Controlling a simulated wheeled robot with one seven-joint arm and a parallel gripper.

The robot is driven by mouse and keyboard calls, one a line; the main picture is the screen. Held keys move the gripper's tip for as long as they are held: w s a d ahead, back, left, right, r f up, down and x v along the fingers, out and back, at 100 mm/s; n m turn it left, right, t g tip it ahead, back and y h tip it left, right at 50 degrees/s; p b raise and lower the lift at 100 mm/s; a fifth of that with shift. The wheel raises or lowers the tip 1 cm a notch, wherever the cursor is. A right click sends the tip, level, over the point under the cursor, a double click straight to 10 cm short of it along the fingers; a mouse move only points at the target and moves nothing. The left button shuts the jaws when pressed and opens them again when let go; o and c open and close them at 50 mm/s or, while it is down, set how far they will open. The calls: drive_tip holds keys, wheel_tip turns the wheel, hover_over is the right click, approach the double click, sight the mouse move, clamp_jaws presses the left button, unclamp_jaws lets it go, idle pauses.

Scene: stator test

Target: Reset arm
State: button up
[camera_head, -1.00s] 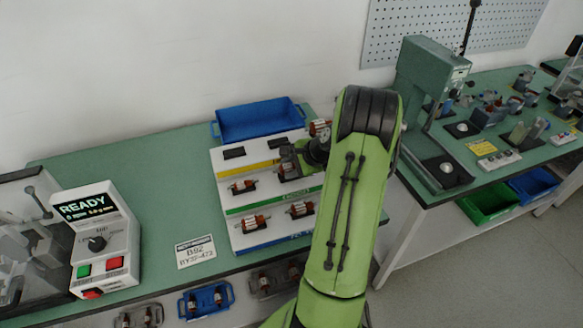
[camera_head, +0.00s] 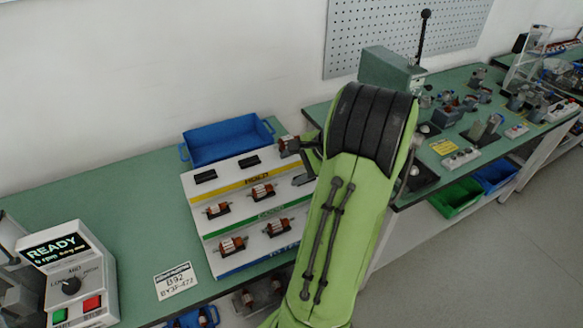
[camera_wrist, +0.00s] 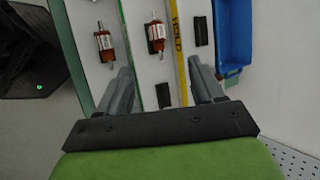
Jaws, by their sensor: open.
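My green arm (camera_head: 345,210) reaches over the workbench in the head view, and its thick dark-banded joint hides most of my gripper. In the wrist view my gripper (camera_wrist: 160,82) has its two grey fingers spread wide apart with nothing held between them. Beyond them is the white rack board (camera_head: 235,225) with yellow, green and blue stripes. It bears several copper-coloured rotors, one at the lower left (camera_head: 232,245). Two black cradles, such as the left one (camera_head: 205,176), are empty in its top row. The right part of the board is hidden by my arm.
A blue bin (camera_head: 228,140) stands behind the board. A tester reading READY (camera_head: 70,275) stands at the left, with a label card (camera_head: 175,281) beside it. At right, a second bench holds a green press (camera_head: 390,70) and small parts. Floor at lower right is clear.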

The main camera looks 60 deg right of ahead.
idle(0.3)
drive_tip(key=w+a+r+n+g, duration=0.1)
drive_tip(key=w+a+r+n, duration=0.15)
drive_tip(key=a, duration=0.35)
drive_tip(key=w+a+r+n+g, duration=0.1)
drive_tip(key=a+r+n, duration=0.1)
drive_tip(key=a+n, duration=0.35)
drive_tip(key=w+a+r+n, duration=0.2)
drive_tip(key=a, duration=0.6)
drive_tip(key=s+a+r+n+h, duration=0.1)
drive_tip(key=s+a+r+n, duration=0.1)
drive_tip(key=s+a+n, duration=1)
drive_tip(key=shift+s+a, duration=0.45)
drive_tip(key=shift+s, duration=0.05)
